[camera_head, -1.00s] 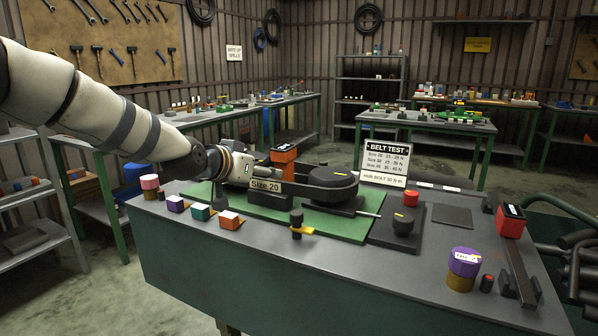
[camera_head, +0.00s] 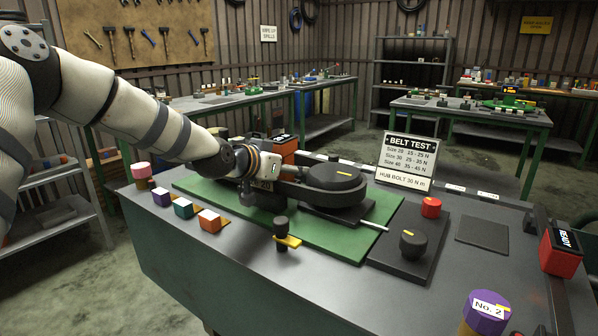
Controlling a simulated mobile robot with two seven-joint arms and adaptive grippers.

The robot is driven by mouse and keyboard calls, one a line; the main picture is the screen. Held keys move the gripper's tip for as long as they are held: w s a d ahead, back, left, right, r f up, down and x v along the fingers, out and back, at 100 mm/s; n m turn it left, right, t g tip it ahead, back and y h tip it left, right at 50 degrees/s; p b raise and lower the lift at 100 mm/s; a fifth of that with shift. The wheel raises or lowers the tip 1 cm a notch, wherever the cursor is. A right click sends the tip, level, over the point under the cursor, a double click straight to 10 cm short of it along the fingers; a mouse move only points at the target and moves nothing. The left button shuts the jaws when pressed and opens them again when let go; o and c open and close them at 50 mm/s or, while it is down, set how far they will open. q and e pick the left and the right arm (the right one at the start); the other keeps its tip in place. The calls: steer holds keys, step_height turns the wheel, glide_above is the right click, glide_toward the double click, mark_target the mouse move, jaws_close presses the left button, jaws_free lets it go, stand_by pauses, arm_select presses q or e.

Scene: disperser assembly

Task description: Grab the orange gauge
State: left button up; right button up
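The orange gauge (camera_head: 284,152), a boxy orange block with a dark display on top, stands at the back of the green mat (camera_head: 330,240). My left gripper (camera_head: 252,188) is in front of it and to its left, beside the black belt assembly (camera_head: 335,185) and its partly covered "20" label. The gripper hides the gauge's lower left part. Its fingers are dark and blend with the belt parts, so whether they are open or touch anything is unclear. My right gripper is out of view.
A red box reading READY (camera_head: 561,252) stands at the right. A black plate with a knob (camera_head: 413,244) and red button is right of the mat. Colored blocks (camera_head: 184,208) line the left edge. A BELT TEST sign (camera_head: 408,160) stands behind. A purple-topped No. 2 cylinder (camera_head: 486,312) is front right.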

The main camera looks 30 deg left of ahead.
arm_select(q)
steer(key=shift+s+a+r, duration=0.3)
steer(key=shift+s+r, duration=0.4)
steer(key=shift+s, duration=0.15)
steer(key=c, duration=1)
steer(key=shift+w+f, duration=0.1)
steer(key=shift+w, duration=0.1)
jaws_close()
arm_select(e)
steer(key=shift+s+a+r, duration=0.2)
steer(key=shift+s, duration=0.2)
arm_select(q)
steer(key=shift+d, duration=0.1)
